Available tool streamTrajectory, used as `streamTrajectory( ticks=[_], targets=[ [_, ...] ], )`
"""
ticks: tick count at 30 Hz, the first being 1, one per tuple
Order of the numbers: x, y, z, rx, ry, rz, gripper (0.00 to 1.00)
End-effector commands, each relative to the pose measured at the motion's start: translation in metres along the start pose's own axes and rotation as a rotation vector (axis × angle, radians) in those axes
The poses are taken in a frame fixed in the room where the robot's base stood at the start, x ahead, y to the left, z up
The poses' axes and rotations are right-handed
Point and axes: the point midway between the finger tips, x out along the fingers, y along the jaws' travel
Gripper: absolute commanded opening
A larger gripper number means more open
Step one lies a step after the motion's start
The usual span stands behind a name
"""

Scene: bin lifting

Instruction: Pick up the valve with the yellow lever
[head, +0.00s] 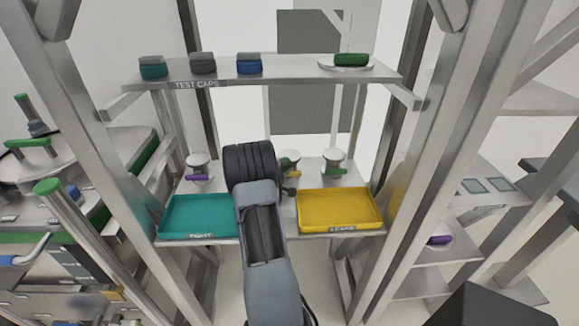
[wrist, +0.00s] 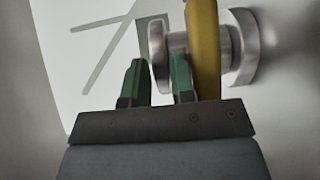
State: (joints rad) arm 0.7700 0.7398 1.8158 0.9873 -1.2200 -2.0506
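The valve with the yellow lever (head: 291,158) stands on the middle shelf in the head view, partly hidden behind my arm. In the wrist view its yellow lever (wrist: 204,45) stands upright in the picture, and its round silver body (wrist: 242,45) shows on both sides of the lever. My gripper (wrist: 158,65) has its two green fingers apart, with a gap between them. The right finger overlaps the valve body just left of the lever. The lever is outside the gap. Whether a finger touches the valve cannot be told.
A purple-lever valve (head: 198,168) stands to the left and a green-lever valve (head: 334,161) to the right on the same shelf. A teal tray (head: 198,234) and a yellow tray (head: 340,226) lie in front. An upper shelf (head: 300,75) holds several caps.

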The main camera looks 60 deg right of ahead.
Motion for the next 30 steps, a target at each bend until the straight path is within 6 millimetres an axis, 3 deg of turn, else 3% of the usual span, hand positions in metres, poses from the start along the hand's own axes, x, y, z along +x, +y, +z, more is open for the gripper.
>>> streamTrajectory(
  ticks=[6,14,30],
  targets=[
    [0.0005,-0.0003,-0.0001,0.0,0.001,0.0,0.23],
    [0.0003,-0.0003,0.0,0.0,0.0,0.0,0.0],
    [0.0005,0.0025,-0.0006,0.004,0.0,0.006,0.0]
  ],
)
